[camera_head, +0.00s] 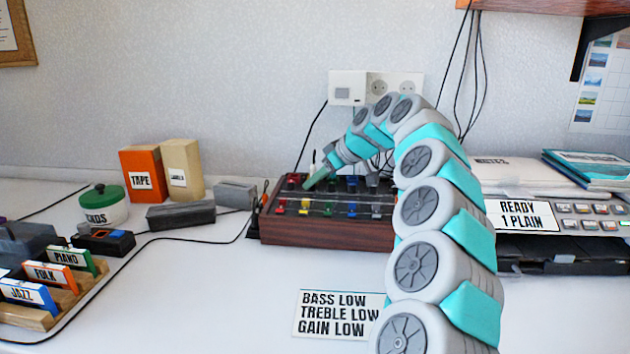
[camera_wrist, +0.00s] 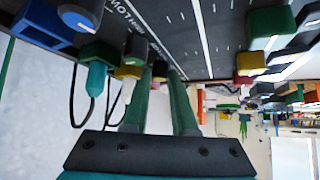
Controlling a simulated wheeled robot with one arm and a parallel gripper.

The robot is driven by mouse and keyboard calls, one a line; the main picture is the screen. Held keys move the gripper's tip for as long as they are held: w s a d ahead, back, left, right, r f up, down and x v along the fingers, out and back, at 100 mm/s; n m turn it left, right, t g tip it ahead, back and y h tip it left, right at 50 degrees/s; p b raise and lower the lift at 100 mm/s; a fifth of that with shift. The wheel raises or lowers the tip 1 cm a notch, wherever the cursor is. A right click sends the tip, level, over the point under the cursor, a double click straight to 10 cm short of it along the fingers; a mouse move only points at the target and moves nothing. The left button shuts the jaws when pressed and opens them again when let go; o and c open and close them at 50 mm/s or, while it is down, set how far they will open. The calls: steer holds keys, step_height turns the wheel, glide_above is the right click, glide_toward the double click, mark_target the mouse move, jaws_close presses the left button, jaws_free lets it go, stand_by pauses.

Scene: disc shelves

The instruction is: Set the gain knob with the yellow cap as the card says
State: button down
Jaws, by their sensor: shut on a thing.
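The card (camera_head: 333,314) on the table reads "BASS LOW, TREBLE LOW, GAIN LOW". The dark mixer (camera_head: 325,230) with wooden sides stands near the wall and carries rows of coloured caps. My gripper (camera_head: 309,186) reaches down to the left part of its back row. In the wrist view my gripper (camera_wrist: 160,74) has its green fingers close together around a small knob that they mostly hide; I cannot read its cap colour surely. A yellow cap (camera_wrist: 127,72) shows just left of the fingers. A second yellow cap (camera_wrist: 250,62) is farther right, beside a green one. The gain label is not readable.
Other caps stand close around the fingers, including a blue-topped knob (camera_wrist: 78,16) and a green cap (camera_wrist: 269,22). A grey box (camera_head: 180,215), an orange tape box (camera_head: 142,174) and a green-lidded pot (camera_head: 103,204) stand left. The front of the table is mostly clear.

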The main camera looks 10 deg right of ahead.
steer(key=c, duration=0.7)
jaws_free()
